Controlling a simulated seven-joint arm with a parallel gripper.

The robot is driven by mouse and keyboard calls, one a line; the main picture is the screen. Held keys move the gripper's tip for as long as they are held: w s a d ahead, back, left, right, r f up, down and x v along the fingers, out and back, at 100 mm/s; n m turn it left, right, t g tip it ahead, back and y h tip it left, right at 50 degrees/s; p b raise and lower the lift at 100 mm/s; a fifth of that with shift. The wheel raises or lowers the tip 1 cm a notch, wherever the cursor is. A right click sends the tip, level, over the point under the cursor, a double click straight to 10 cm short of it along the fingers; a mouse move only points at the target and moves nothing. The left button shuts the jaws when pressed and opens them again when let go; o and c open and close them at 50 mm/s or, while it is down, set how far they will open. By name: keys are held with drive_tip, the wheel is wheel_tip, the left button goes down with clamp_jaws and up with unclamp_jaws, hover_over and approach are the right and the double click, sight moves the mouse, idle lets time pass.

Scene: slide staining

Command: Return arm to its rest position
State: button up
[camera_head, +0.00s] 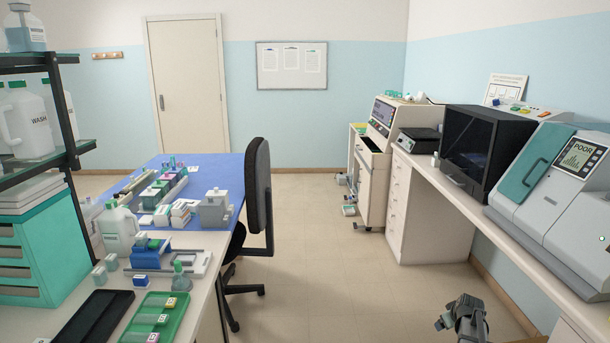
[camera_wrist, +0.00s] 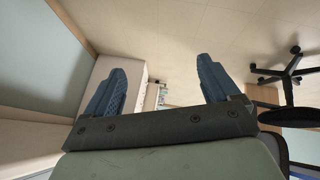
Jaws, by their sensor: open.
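My gripper (camera_head: 462,309) shows at the bottom right of the head view, over the open floor and beside the right-hand counter. In the wrist view my gripper (camera_wrist: 163,90) has its two blue fingers wide apart, with nothing between them. It is apart from the counters and the chair.
A long counter (camera_head: 425,178) with machines runs along the right wall. An office chair (camera_head: 257,200) stands by the blue-topped bench (camera_head: 205,165) at left. A green tray (camera_head: 150,318) and a black tray (camera_head: 92,318) lie at the near left. The floor (camera_head: 325,240) between is clear.

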drive_tip(key=s+a+f+m+g+y, duration=0.1)
drive_tip(key=s+a+f+g+y, duration=0.35)
drive_tip(key=s+a+f, duration=1.75)
drive_tip(key=s+a+f+g, duration=0.1)
drive_tip(key=s+a+g, duration=0.2)
drive_tip(key=s, duration=0.7)
drive_tip(key=s+a+f+m+g+h, duration=0.1)
drive_tip(key=s+a, duration=0.4)
drive_tip(key=s, duration=0.5)
drive_tip(key=s+a+f+g+h, duration=0.1)
drive_tip(key=s+a+f+g, duration=0.2)
drive_tip(key=s, duration=0.6)
drive_tip(key=shift+s+a+f+m+g, duration=0.2)
drive_tip(key=shift+s+a+m+g, duration=0.2)
drive_tip(key=shift+a+g, duration=0.5)
drive_tip(key=shift+h, duration=0.25)
